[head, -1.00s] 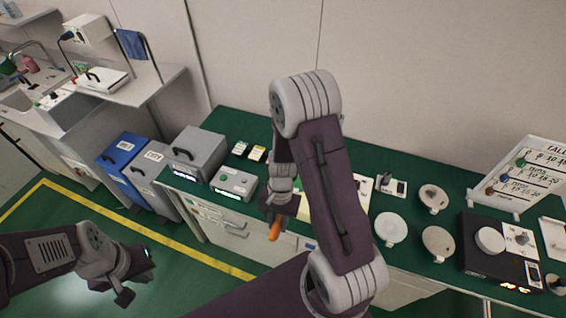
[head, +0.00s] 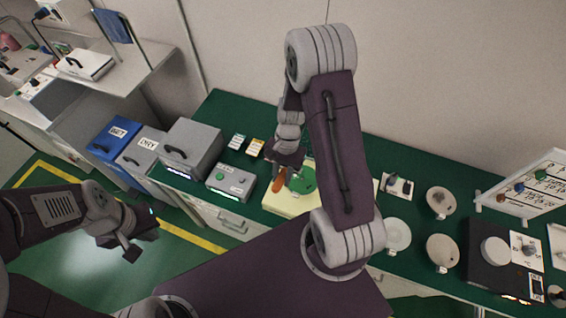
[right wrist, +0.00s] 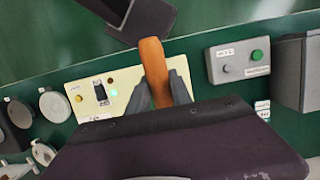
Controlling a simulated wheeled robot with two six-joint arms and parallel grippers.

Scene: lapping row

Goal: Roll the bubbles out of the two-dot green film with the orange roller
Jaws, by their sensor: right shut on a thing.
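My right gripper (head: 284,170) is shut on the orange roller (head: 278,180). A round green piece (head: 303,179), perhaps the film, lies on a cream board (head: 283,205) just right of the roller. My arm partly covers it, and I cannot make out dots or bubbles. I cannot tell whether the roller touches the board. My left gripper (head: 124,247) hangs low over the floor, clear of the table; its jaws are unclear.
A grey button box (head: 230,181) and a larger grey box (head: 190,148) stand left of the board. Small cards (head: 256,147) lie behind. Several pale discs (head: 442,200), a dark machine (head: 490,275) and a white tally board (head: 530,185) are on the right.

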